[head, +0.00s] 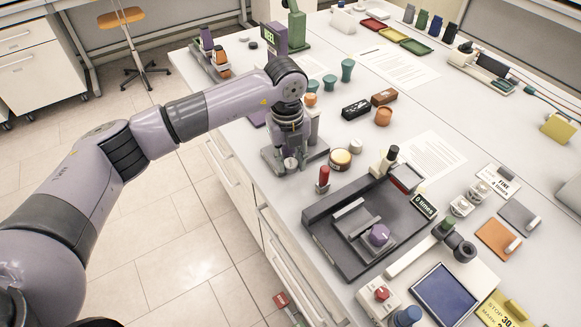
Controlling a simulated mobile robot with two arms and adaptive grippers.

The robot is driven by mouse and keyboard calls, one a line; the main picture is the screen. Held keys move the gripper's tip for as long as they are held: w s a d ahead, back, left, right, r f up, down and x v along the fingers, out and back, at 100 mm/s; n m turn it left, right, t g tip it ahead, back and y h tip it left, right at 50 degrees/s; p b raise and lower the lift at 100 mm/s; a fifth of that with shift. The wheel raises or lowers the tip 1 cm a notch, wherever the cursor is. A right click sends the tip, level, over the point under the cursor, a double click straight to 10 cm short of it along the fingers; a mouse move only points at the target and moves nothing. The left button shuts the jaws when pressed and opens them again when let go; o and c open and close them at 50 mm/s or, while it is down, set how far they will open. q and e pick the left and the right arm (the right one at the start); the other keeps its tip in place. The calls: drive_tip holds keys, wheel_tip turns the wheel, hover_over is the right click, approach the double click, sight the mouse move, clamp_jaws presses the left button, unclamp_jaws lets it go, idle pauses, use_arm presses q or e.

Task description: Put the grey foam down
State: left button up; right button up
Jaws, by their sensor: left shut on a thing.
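My left gripper (291,158) points down low over the left edge of the white bench, left of the black test rig. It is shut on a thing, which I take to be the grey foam. The foam is mostly hidden by the gripper's own grey fingers and cannot be told apart clearly. I cannot tell whether it touches the bench top. My right gripper is not in view.
A round tin (340,159), a red-topped stamp (323,179) and the black test rig (341,246) stand right of the gripper. An orange jar (383,116) and dark brushes (356,108) lie beyond. A grey pad (519,216) lies far right. Paper sheets cover some bench.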

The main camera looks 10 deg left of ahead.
sight(290, 164)
use_arm(q)
wheel_tip(290, 164, down, 4)
drive_tip(key=shift+r+p, duration=0.2)
drive_tip(key=shift+p, duration=0.25)
drive_tip(key=shift+f, duration=0.25)
drive_tip(key=shift+f, duration=0.1)
drive_tip(key=shift+f+b, duration=0.15)
drive_tip(key=shift+b, duration=0.15)
drive_tip(key=o, duration=0.7)
